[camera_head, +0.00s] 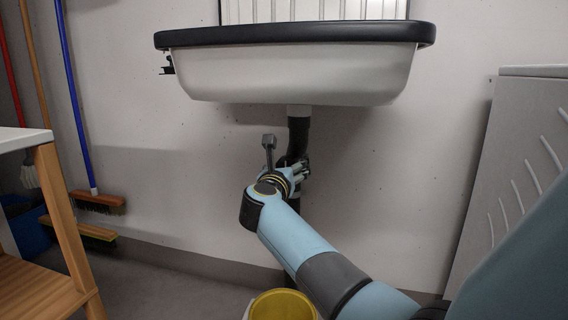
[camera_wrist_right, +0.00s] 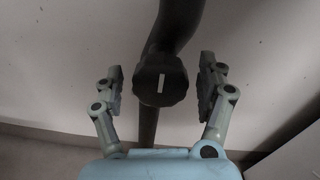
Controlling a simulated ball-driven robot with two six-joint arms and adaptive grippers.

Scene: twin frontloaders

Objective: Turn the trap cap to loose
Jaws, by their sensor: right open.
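The trap cap (camera_wrist_right: 160,78) is a dark, lobed knob with a white mark that stands upright, seen in the right wrist view. It sits on the dark drain pipe (camera_wrist_right: 180,20). My right gripper (camera_wrist_right: 161,80) is open, with one finger on each side of the cap and a gap on both sides. In the head view my right gripper (camera_head: 295,168) is at the pipe (camera_head: 299,132) under the sink, and the cap is hidden behind my wrist. My left gripper is not in view.
The white sink (camera_head: 290,75) with a dark rim hangs above my arm. A yellow bucket (camera_head: 283,305) stands on the floor below. A wooden shelf unit (camera_head: 65,225) is at the left, with brooms (camera_head: 95,200) behind it. A grey-white panelled unit (camera_head: 520,165) stands at the right.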

